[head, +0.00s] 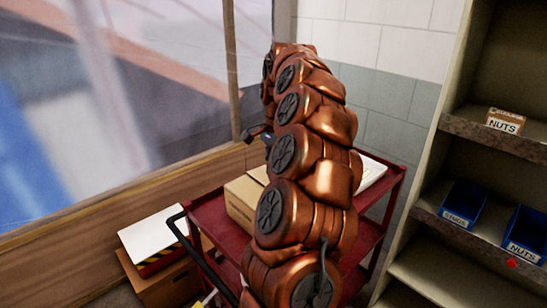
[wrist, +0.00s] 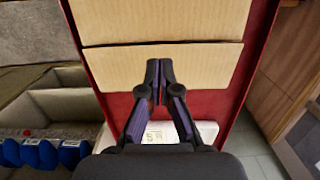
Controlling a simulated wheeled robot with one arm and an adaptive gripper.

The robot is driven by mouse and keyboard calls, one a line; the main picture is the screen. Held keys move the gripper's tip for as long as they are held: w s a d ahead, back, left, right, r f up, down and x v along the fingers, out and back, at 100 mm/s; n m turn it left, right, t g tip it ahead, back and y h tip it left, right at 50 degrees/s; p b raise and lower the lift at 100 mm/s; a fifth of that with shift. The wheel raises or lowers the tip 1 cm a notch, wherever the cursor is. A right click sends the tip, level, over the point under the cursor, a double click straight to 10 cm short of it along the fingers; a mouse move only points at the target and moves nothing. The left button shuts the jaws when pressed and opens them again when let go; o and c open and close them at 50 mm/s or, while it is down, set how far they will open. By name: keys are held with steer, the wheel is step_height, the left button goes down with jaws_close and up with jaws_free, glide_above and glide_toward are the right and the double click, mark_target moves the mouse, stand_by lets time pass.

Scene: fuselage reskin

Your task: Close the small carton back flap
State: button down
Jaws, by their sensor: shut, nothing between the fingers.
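The small carton (head: 243,202) is light brown cardboard and stands on a red cart (head: 208,214), partly hidden behind my copper arm in the head view. In the wrist view, two cardboard panels of the carton (wrist: 165,22) fill the top, split by a dark seam. The nearer panel (wrist: 110,68) lies under my fingertips. I cannot tell which panel is the back flap or how far it is folded. My gripper (wrist: 159,66) is shut and empty, its tips over the nearer panel; I cannot tell if they touch it.
A white printed item (wrist: 205,131) lies on the red cart below the carton. A shelf with blue bins (head: 462,203) stands at right. A brown box (head: 165,282) with a white board (head: 153,236) sits left of the cart. A wall and window close off the back.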

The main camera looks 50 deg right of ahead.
steer(key=shift+a+f+p, duration=0.15)
steer(key=shift+f+p, duration=0.15)
steer(key=shift+f, duration=0.8)
steer(key=shift+a+f+p, duration=0.1)
steer(key=shift+f+p, duration=0.15)
steer(key=shift+f, duration=0.85)
steer(key=f+h+b, duration=0.1)
steer(key=b, duration=0.2)
steer(key=shift+a+f, duration=0.15)
steer(key=shift+f, duration=0.15)
steer(key=shift+a+f+h+b, duration=0.2)
steer(key=shift+h+b, duration=0.1)
steer(key=shift+b, duration=0.45)
steer(key=shift+f, duration=0.1)
